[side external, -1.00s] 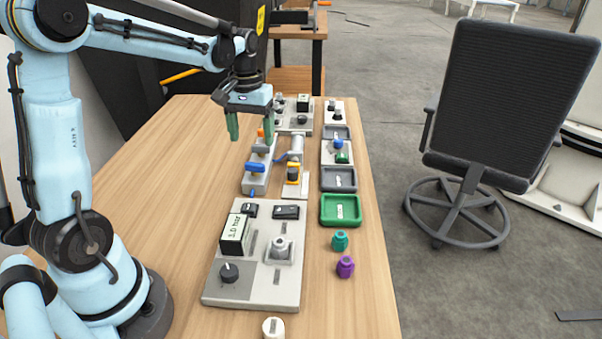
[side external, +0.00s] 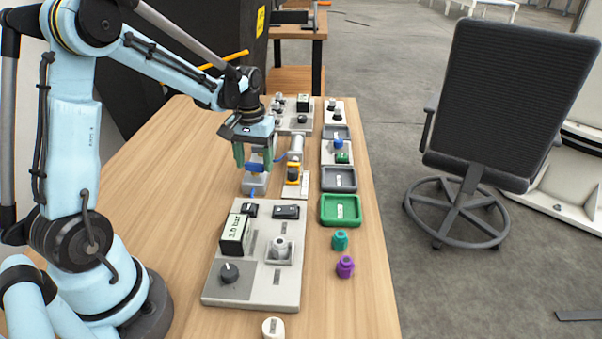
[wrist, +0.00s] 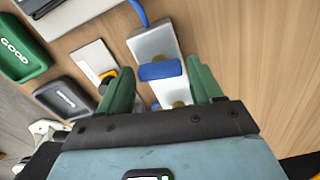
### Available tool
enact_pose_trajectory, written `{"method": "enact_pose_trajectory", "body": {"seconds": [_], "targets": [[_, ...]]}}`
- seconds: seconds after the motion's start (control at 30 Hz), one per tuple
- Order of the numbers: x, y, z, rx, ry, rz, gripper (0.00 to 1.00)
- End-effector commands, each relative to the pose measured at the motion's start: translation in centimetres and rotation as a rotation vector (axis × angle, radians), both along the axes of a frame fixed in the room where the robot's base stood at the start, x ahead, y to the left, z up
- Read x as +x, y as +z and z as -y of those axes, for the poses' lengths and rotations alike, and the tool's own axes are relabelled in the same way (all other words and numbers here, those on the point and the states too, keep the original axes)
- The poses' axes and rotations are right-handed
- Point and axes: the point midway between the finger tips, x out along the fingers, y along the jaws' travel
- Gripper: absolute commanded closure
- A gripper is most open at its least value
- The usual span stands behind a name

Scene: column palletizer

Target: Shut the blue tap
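The blue tap (side external: 255,167) is a blue lever handle on a light grey block (side external: 254,187). In the wrist view the blue handle (wrist: 161,71) lies across the block (wrist: 153,40), between my fingers and a little beyond their tips. My gripper (side external: 254,162) has green fingers and is just above the tap, fingers pointing down. In the wrist view my gripper (wrist: 160,78) is open, with a clear gap on both sides of the handle. No contact shows. My gripper hides the rear part of the block, where the orange handle stood in the earlier view.
A panel with a gauge and knob (side external: 254,262) lies nearer the camera. A green tray (side external: 341,223) and grey tray (side external: 325,187) are on the right. A yellow-and-black device (side external: 293,172) stands close right of the tap. The wood left of the tap is clear.

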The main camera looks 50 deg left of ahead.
Motion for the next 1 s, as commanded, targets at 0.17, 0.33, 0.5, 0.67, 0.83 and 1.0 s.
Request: {"method": "enact_pose_trajectory", "body": {"seconds": [0.17,0.33,0.5,0.67,0.83,1.0], "targets": [[-0.01,0.02,0.01,0.000,0.000,0.000,0.63],[-0.01,0.03,0.01,0.000,0.005,0.000,0.77],[0.00,0.04,0.00,0.000,0.102,0.000,0.77],[0.00,0.05,0.00,0.000,0.191,0.000,0.77],[0.00,0.05,0.00,0.000,0.207,0.000,0.77],[0.00,0.06,0.00,0.000,0.207,0.000,0.44]]}}
